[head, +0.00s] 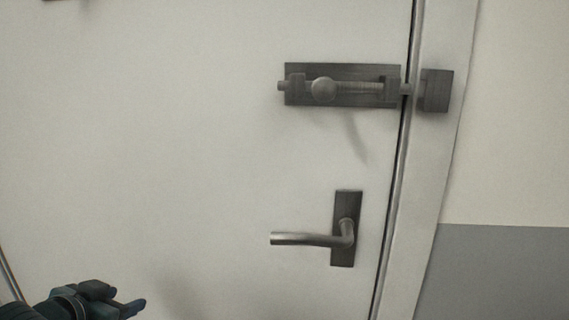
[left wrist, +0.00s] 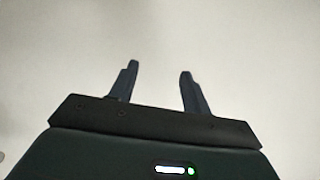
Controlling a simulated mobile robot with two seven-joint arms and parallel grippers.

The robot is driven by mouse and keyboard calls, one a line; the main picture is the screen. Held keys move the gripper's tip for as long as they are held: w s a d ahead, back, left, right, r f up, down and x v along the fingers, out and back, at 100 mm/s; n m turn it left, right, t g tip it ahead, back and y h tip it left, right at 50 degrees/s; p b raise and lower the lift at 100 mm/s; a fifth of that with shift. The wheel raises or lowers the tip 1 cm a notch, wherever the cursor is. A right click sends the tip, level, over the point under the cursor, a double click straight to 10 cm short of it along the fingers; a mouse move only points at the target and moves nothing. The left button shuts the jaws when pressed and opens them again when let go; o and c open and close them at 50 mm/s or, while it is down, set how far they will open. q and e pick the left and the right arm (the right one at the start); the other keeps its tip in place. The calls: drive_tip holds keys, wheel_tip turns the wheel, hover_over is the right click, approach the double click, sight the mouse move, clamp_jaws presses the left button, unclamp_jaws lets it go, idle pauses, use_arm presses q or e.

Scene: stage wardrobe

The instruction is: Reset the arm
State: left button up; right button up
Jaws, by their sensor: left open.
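My left gripper (head: 138,307) is at the bottom left of the head view, in front of the white door (head: 150,150) and well to the left of the lever handle. In the left wrist view the left gripper (left wrist: 158,75) shows its two fingers apart, with nothing between them and only a plain pale surface beyond. My right gripper is in neither view.
A sliding bolt (head: 340,87) with a round knob is on the upper right of the door; its catch (head: 436,91) is on the frame. A lever handle (head: 315,239) sits below, pointing left. The wall (head: 510,265) at right is grey below and cream above.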

use_arm(q)
drive_tip(key=s+d+f+n+g, duration=0.1)
drive_tip(key=s+d+f+g, duration=0.35)
drive_tip(key=s+f, duration=0.55)
drive_tip(key=s+d+f+g, duration=0.3)
drive_tip(key=s+d+f, duration=0.4)
drive_tip(key=s, duration=0.4)
drive_tip(key=w+d+t+h, duration=0.2)
drive_tip(key=w+d+t, duration=0.2)
drive_tip(key=w+t, duration=0.1)
wheel_tip(320, 180, up, 8)
drive_tip(key=d+m+t+p, duration=0.1)
drive_tip(key=t+p, duration=0.1)
drive_tip(key=p, duration=1.3)
drive_tip(key=shift+w+d+r+h, duration=0.2)
drive_tip(key=shift+w+d+h, duration=0.1)
drive_tip(key=shift+w, duration=0.1)
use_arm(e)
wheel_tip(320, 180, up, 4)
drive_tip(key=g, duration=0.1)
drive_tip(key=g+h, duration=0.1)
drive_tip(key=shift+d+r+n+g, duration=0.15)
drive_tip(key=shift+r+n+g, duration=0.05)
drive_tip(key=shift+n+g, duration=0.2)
use_arm(q)
drive_tip(key=shift+f, duration=0.25)
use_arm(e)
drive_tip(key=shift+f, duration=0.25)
use_arm(q)
drive_tip(key=shift+c, duration=0.3)
